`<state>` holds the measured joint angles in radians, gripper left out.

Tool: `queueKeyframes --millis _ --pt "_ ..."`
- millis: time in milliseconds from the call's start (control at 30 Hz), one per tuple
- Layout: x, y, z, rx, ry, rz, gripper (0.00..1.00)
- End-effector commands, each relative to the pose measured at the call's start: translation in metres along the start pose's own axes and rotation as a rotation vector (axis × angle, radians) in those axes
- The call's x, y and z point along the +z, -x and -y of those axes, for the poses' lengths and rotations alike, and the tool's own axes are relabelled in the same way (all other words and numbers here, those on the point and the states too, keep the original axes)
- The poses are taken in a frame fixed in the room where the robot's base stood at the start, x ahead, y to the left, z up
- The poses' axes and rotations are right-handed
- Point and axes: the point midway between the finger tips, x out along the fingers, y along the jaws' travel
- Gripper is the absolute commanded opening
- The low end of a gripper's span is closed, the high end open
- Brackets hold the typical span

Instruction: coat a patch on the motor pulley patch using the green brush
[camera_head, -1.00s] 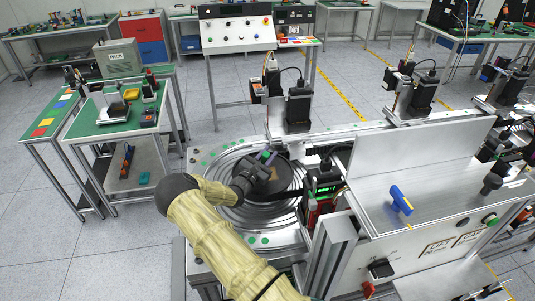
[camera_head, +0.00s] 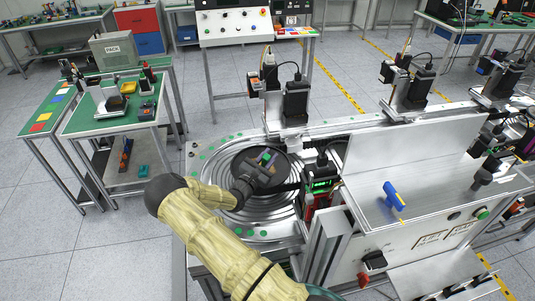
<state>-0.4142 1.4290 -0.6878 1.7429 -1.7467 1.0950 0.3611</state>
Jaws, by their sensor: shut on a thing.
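My gripper (camera_head: 264,162) is over the dark round disc (camera_head: 282,176) in the middle of the ringed metal bowl. It is shut on a small green thing that I take to be the green brush (camera_head: 270,154); only a little of it shows past the fingers. The brush tip is hidden or too small to make out, so I cannot tell whether it touches the disc. I cannot pick out a motor pulley patch for certain; the dark disc lies beneath the gripper.
A black device with green lights (camera_head: 320,185) stands close right of the bowl. Dark upright units (camera_head: 295,102) stand behind it. A blue and yellow tool (camera_head: 392,194) lies on the metal cover at right. A green-topped table (camera_head: 88,119) stands at left, with open floor between.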

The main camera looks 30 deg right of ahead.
Motion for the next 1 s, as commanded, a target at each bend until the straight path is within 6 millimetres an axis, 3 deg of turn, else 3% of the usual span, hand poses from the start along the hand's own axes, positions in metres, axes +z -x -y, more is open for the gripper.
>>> queueKeyframes --millis 367,1000 --pt "0.007 0.015 0.015 0.002 0.001 0.001 0.00" --pt "0.005 0.003 0.027 0.000 0.002 -0.001 0.00"
